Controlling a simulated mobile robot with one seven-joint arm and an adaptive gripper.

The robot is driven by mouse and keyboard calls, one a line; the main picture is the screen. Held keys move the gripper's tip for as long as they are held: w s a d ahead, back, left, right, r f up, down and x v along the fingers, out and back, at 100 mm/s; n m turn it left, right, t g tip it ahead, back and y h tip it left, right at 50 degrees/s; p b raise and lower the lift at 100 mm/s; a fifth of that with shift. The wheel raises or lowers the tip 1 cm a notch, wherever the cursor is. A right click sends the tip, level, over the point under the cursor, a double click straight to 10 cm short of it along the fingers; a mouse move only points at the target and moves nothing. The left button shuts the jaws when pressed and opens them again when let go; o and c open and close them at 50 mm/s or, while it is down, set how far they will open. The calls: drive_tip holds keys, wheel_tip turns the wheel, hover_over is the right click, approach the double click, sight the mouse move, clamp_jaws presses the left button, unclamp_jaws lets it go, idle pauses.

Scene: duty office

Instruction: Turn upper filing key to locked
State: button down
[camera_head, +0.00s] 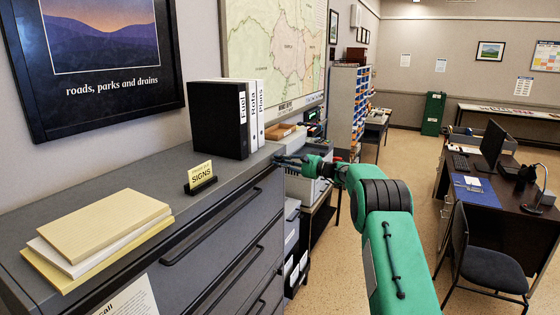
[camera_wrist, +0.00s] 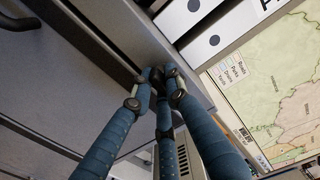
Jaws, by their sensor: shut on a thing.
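The grey filing cabinet (camera_head: 228,238) stands along the left wall in the head view, with its upper drawer and long dark handle facing right. In the wrist view its front (camera_wrist: 50,95) fills the left side. My gripper (camera_head: 284,160) is at the far upper corner of the cabinet front. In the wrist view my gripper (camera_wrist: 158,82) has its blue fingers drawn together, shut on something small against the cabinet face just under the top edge. This is likely the key, but the fingertips hide it, so its turn angle cannot be told.
Black and white binders (camera_head: 218,120), a signs card (camera_head: 201,176) and a paper stack (camera_head: 95,235) sit on the cabinet top. A printer-like machine (camera_head: 300,185) stands just beyond the cabinet. A desk (camera_head: 500,195) and chair (camera_head: 485,262) are at right, with open floor between.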

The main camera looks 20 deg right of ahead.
idle(0.4)
drive_tip(key=c, duration=1.7)
unclamp_jaws()
drive_tip(key=v, duration=1.2)
